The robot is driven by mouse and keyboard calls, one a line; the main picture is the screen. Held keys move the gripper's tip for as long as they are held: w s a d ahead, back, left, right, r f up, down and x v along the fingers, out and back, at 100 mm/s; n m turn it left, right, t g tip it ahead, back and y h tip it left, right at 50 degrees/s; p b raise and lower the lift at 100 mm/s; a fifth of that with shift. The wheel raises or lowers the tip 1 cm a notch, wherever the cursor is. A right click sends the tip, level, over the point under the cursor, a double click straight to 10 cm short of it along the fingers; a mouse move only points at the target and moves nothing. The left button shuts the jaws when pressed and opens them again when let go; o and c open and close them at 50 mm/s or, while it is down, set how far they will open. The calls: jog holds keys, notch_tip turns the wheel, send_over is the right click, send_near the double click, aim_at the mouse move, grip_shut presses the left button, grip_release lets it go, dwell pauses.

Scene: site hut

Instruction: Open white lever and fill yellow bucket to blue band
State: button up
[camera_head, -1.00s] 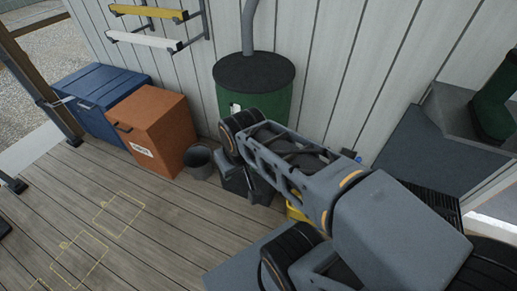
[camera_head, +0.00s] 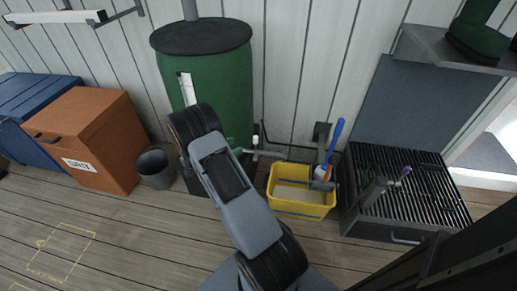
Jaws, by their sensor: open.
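The yellow bucket (camera_head: 301,210) stands on the deck, right of the green barrel (camera_head: 222,82). Its inside looks pale, and I cannot tell whether it holds water. A small white lever (camera_head: 255,130) stands upright on a tap low at the barrel's right side. A pale pipe runs from the tap toward the bucket. My arm crosses the picture's middle, in front of the barrel's lower part. My gripper cannot be made out.
A blue-handled brush (camera_head: 335,138) stands at the bucket's right back. A slatted grate unit (camera_head: 428,190) is close on the right. A dark grey pail (camera_head: 155,171), an orange box (camera_head: 90,140) and a blue box (camera_head: 38,95) line the left wall. The deck at front left is clear.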

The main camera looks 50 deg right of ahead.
notch_tip(320, 180, down, 6)
jog(key=w+d+n+t+h+b, duration=0.1)
jog(key=d+n+t+h+b, duration=0.1)
jog(key=n, duration=0.1)
jog(key=d+b, duration=0.1)
jog(key=d, duration=1.2)
jog(key=shift+s+f+b, duration=0.15)
jog(key=shift+s+b, duration=0.1)
jog(key=shift+b, duration=0.05)
grip_shut()
jog(key=shift+d, duration=0.1)
